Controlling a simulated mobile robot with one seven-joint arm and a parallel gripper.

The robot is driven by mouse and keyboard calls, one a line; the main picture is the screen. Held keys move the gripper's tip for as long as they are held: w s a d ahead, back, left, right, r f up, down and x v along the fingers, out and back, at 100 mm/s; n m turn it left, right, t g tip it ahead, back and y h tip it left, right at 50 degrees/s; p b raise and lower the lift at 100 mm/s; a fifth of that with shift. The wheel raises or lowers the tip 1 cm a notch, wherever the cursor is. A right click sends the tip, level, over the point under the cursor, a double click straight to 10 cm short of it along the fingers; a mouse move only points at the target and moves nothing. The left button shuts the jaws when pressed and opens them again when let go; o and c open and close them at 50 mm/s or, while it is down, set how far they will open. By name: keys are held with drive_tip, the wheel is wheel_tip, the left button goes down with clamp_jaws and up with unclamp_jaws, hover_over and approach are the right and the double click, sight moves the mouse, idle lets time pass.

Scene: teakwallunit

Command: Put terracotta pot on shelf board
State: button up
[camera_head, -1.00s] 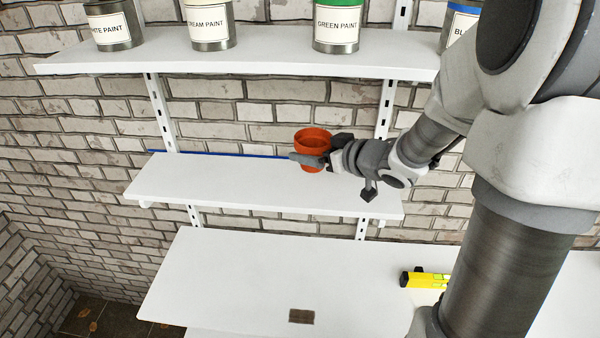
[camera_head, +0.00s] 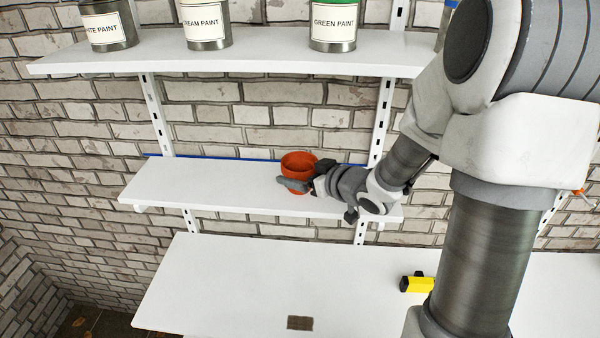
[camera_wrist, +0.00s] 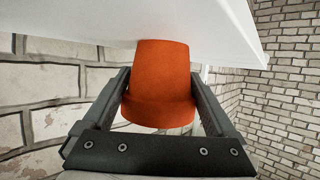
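The terracotta pot (camera_head: 297,166) is orange-red and upright, its open top showing in the head view. It is at the right part of the middle white shelf board (camera_head: 200,183). My gripper (camera_head: 297,182) reaches in from the right with its fingers around the pot. In the wrist view the pot (camera_wrist: 158,85) sits between the two fingers (camera_wrist: 158,100), which press along its sides. The pot's narrow end is at or very near the white board (camera_wrist: 120,20); I cannot tell whether it touches.
An upper shelf (camera_head: 250,55) above carries several paint cans, among them a green one (camera_head: 333,25). A lower white surface (camera_head: 230,275) holds a yellow tool (camera_head: 417,284) and a small brown block (camera_head: 300,323). The left part of the middle board is clear.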

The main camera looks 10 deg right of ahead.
drive_tip(key=shift+o, duration=0.5)
drive_tip(key=shift+r, duration=0.15)
drive_tip(key=shift+r+p, duration=0.25)
drive_tip(key=shift+p, duration=0.05)
drive_tip(key=p+v, duration=0.1)
drive_tip(key=v, duration=1.1)
drive_tip(key=shift+f, duration=0.2)
drive_tip(key=shift+d+f, duration=0.1)
